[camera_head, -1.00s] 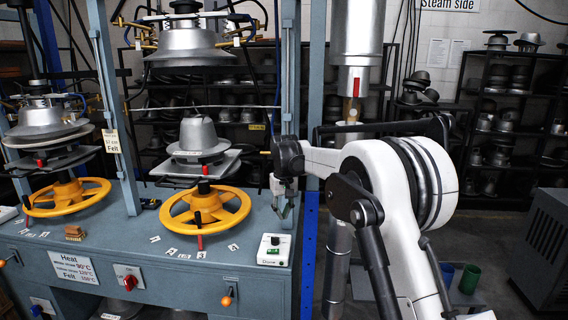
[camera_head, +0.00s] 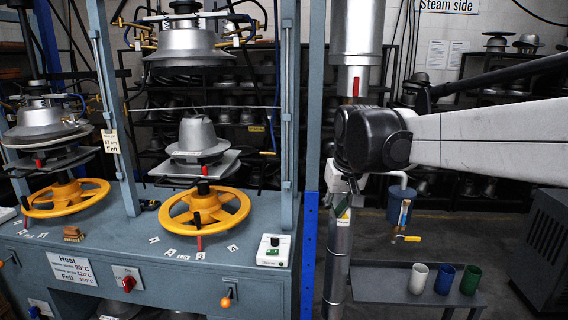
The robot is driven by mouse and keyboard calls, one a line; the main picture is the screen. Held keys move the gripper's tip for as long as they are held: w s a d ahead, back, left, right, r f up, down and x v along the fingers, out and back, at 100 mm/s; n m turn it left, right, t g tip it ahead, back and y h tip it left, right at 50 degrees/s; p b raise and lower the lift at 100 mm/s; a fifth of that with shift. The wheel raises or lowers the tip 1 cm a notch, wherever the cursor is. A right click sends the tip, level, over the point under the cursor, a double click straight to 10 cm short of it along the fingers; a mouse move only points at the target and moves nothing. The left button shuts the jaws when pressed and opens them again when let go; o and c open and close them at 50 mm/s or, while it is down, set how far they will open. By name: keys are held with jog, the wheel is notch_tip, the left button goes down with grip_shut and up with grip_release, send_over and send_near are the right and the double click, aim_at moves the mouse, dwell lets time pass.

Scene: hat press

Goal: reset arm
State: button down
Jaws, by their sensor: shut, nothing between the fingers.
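My white arm (camera_head: 490,138) reaches in from the right, with a dark joint (camera_head: 370,140) at its end. My gripper (camera_head: 343,210) hangs below that joint, pointing down, in front of the grey vertical pipe. It is small in the picture, shut and empty. It is to the right of the hat press (camera_head: 140,225) and clear of its blue-grey bench. The press has a yellow handwheel (camera_head: 205,208) below a grey hat-shaped mould (camera_head: 198,135), and a second yellow wheel (camera_head: 66,198) at the left.
A small control box (camera_head: 273,249) stands on the bench's right corner. A grey shelf (camera_head: 400,290) holds white (camera_head: 418,278), blue (camera_head: 444,279) and green (camera_head: 470,280) cups. A dark cabinet (camera_head: 545,245) is at the right.

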jog(key=s+d+f+t, duration=0.1)
jog(key=s+d+f, duration=0.1)
jog(key=s, duration=0.6)
jog(key=s+d+f+m+t, duration=0.1)
jog(key=s+d+f, duration=0.2)
jog(key=s, duration=0.6)
jog(key=s+d+f+m+t+b, duration=0.1)
jog(key=s+f, duration=0.3)
jog(key=s, duration=0.5)
jog(key=shift+d+f, duration=0.25)
jog(key=shift+d, duration=0.5)
jog(key=shift+s, duration=0.1)
